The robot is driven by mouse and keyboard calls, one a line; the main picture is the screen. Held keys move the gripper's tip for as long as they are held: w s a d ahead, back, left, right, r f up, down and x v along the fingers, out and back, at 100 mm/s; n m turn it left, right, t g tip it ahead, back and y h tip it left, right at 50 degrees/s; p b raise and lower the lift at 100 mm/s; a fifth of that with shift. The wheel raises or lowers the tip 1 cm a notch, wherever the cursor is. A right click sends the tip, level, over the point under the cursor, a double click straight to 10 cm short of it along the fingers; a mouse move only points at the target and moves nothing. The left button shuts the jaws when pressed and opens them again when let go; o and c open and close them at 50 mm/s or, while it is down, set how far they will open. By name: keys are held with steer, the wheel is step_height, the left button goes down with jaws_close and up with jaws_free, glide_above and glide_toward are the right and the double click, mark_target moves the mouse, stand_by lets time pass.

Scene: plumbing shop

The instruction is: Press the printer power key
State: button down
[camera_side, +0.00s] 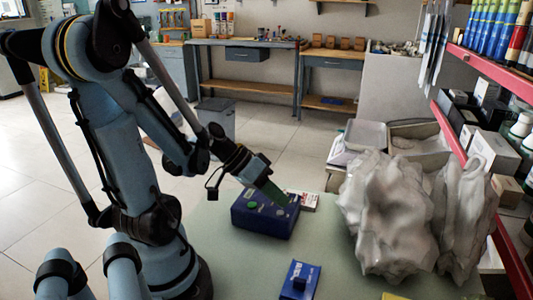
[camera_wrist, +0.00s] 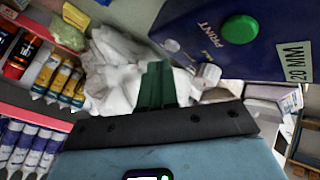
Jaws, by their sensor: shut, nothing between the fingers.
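The printer (camera_side: 262,222) is a dark blue box on the pale green table. In the wrist view the printer (camera_wrist: 228,58) fills the upper right, with a big round green button (camera_wrist: 240,29) beside the word PRINT. A smaller pale round spot (camera_wrist: 172,45) lies near its corner; I cannot tell which one is the power key. My gripper (camera_side: 285,202) has green fingers, shut and empty, at the right part of the printer's top. I cannot tell whether they touch it. In the wrist view my gripper (camera_wrist: 158,66) points past the printer's left corner.
A small blue block (camera_side: 299,281) lies in front of the printer. A white and red box (camera_side: 303,200) is behind it. Crumpled whitish bags (camera_side: 388,215) stand at the right, near a red shelf (camera_side: 508,255). The table (camera_side: 335,245) is bare between them.

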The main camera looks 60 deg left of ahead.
mark_target(286, 221)
step_height(286, 221, up, 6)
steer(key=shift+f, duration=0.1)
stand_by(0.5)
steer(key=shift+d, duration=0.1)
steer(key=shift+d+f+g, duration=0.1)
steer(key=shift+d+g, duration=0.1)
steer(key=shift+g, duration=0.1)
steer(key=d, duration=0.1)
steer(key=d+f+g+y, duration=0.1)
steer(key=y, duration=0.1)
steer(key=shift+w+d+f+m, duration=0.25)
steer(key=shift+w+d+m, duration=0.05)
steer(key=shift+w+d, duration=0.1)
steer(key=d+y, duration=0.1)
steer(key=w+d+r+m+y, duration=0.1)
steer(key=w+d+t+y, duration=0.1)
steer(key=d, duration=0.1)
steer(key=shift+d+r+m, duration=0.1)
steer(key=shift+r+m, duration=0.3)
steer(key=c, duration=1.8)
jaws_free()
